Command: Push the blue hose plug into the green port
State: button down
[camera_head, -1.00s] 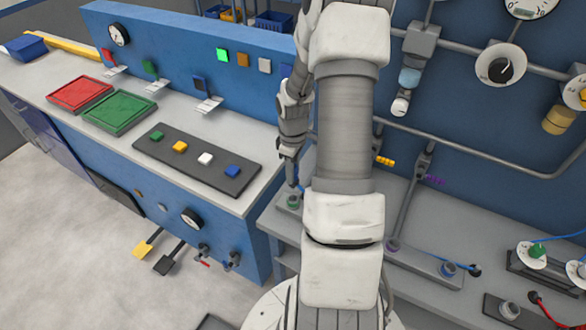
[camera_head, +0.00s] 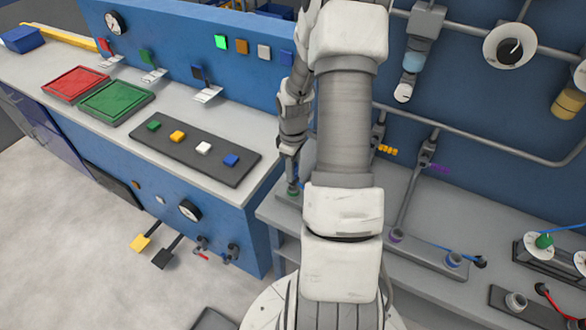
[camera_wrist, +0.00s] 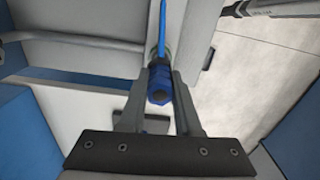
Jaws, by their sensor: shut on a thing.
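My gripper (camera_wrist: 160,78) is shut on the blue hose plug (camera_wrist: 159,90), which sits between its two fingers in the wrist view. A thin blue hose (camera_wrist: 162,30) runs upward from the plug in that picture. In the head view my gripper (camera_head: 292,170) points down at the left end of the grey bench, partly beside my large arm link.
A blue-walled counter (camera_head: 215,195) stands close on the left. A pipe (camera_head: 480,145) runs along the back wall.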

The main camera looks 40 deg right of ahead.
jog(key=shift+f+b, duration=1.2)
jog(key=shift+f, duration=0.4)
dwell(0.3)
jog(key=c, duration=0.5)
grip_release()
notch_tip(320, 180, up, 18)
jog(key=shift+f+p, duration=0.25)
jog(key=shift+p, duration=0.25)
